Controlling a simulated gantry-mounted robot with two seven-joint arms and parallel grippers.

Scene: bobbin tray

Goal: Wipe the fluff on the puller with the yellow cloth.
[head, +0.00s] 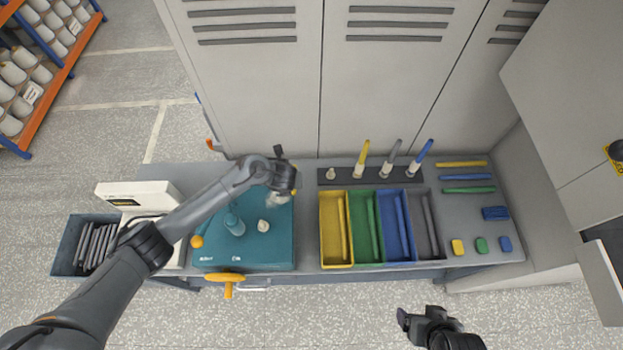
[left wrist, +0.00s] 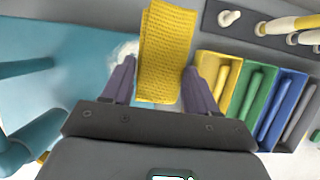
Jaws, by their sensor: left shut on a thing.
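The teal puller (head: 215,255) stands on the bench left of centre; its teal top also fills the left of the left wrist view (left wrist: 70,85). Whitish fluff (head: 278,199) lies near its far right corner, and a white patch shows beside a finger in the left wrist view (left wrist: 124,48). My left gripper (head: 283,181) is over that corner, shut on the yellow cloth (left wrist: 166,50). The cloth sticks out beyond the fingertips; the arm mostly hides it in the head view. Whether it touches the fluff is unclear. My right gripper (head: 404,318) is in front of the bench, its jaws unclear.
A tray with yellow (head: 335,250), green, blue and grey compartments stands right of the puller. An orange handwheel (head: 225,277) juts from the puller's front. A white machine (head: 140,197) stands left. Tall lockers (head: 250,90) close the back.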

